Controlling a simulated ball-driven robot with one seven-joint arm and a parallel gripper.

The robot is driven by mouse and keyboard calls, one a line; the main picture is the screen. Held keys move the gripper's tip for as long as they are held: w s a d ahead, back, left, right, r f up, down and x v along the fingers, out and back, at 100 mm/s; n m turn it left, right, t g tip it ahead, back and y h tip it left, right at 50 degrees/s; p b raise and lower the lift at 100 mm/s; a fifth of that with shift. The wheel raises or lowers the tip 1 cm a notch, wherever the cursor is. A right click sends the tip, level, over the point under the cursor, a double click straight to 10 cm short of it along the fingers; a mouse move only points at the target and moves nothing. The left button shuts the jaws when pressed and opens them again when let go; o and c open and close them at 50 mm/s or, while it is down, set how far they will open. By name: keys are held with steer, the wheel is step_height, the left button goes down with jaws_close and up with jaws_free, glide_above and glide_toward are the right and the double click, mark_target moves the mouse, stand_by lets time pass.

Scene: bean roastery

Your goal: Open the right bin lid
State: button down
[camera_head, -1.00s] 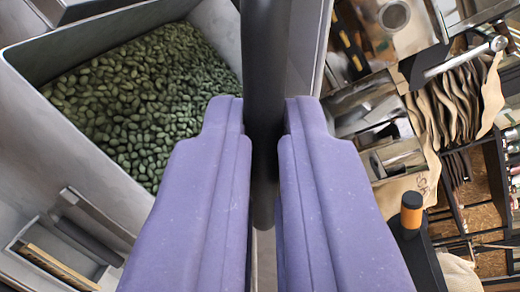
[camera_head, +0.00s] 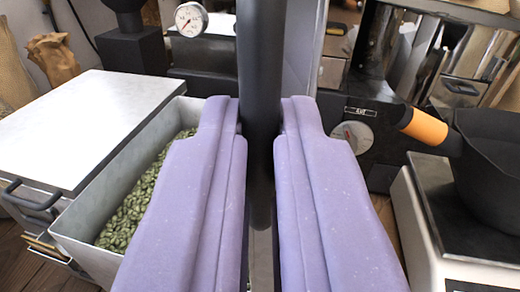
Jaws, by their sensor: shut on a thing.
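My gripper (camera_head: 260,125) is shut on a dark upright bar (camera_head: 262,60), which runs between its two purple fingers and looks like the handle of the right bin lid. The grey lid panel (camera_head: 304,65) stands steeply raised just behind and right of the bar. Left of my gripper, the right bin (camera_head: 125,170) is uncovered and green beans (camera_head: 140,195) show inside. My fingers hide part of the bin and most of the lid, so I cannot see the hinge.
A closed pale lid (camera_head: 75,125) with a dark handle (camera_head: 30,195) lies left of the open bin. A dial gauge (camera_head: 191,19) stands behind. At right are a black machine with a knob (camera_head: 353,136) and a dark pan (camera_head: 495,150) with an orange handle (camera_head: 424,126).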

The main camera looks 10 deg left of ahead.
steer(key=shift+d+f+m+b, duration=0.1)
steer(key=shift+d+m+b, duration=0.75)
steer(key=shift+d, duration=1.05)
steer(key=c, duration=1.2)
jaws_free()
steer(key=p+v, duration=0.2)
steer(key=v, duration=0.5)
steer(key=shift+s+f+p, duration=0.15)
steer(key=shift+s+p, duration=0.15)
steer(key=shift+s, duration=0.1)
steer(key=shift+d, duration=0.1)
